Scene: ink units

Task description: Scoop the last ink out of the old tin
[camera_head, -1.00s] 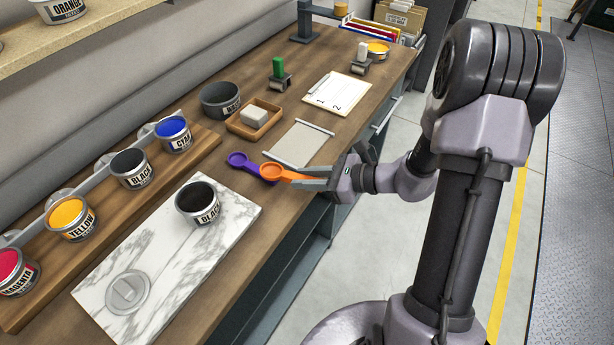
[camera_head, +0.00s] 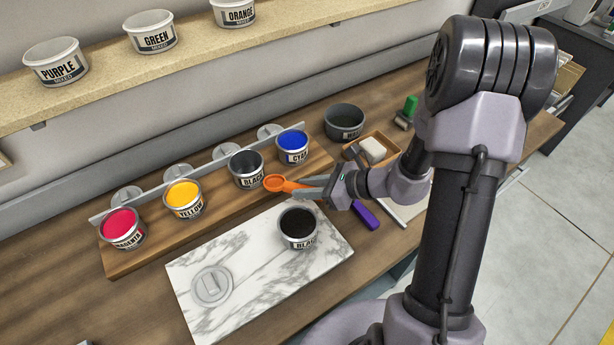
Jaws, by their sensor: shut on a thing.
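My gripper (camera_head: 312,191) is shut on the handle of an orange scoop (camera_head: 275,183). The scoop's bowl is in front and to the right of a BLACK tin (camera_head: 247,178) on the wooden rack, apart from its mouth as far as I can tell. That tin is open and its inside looks dark grey; how much ink it holds is unclear. A second open BLACK tin (camera_head: 299,236) stands upright on the marble slab (camera_head: 235,257), with dark ink near its rim. The label does not show which tin is the old one.
MAGENTA (camera_head: 125,237), YELLOW (camera_head: 185,205) and CYAN (camera_head: 293,154) tins stand on the rack. A round lid (camera_head: 212,286) lies on the slab. A purple scoop (camera_head: 365,215) lies right of the slab. A grey tub (camera_head: 344,126) stands behind. A shelf holds mixed-ink tubs.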

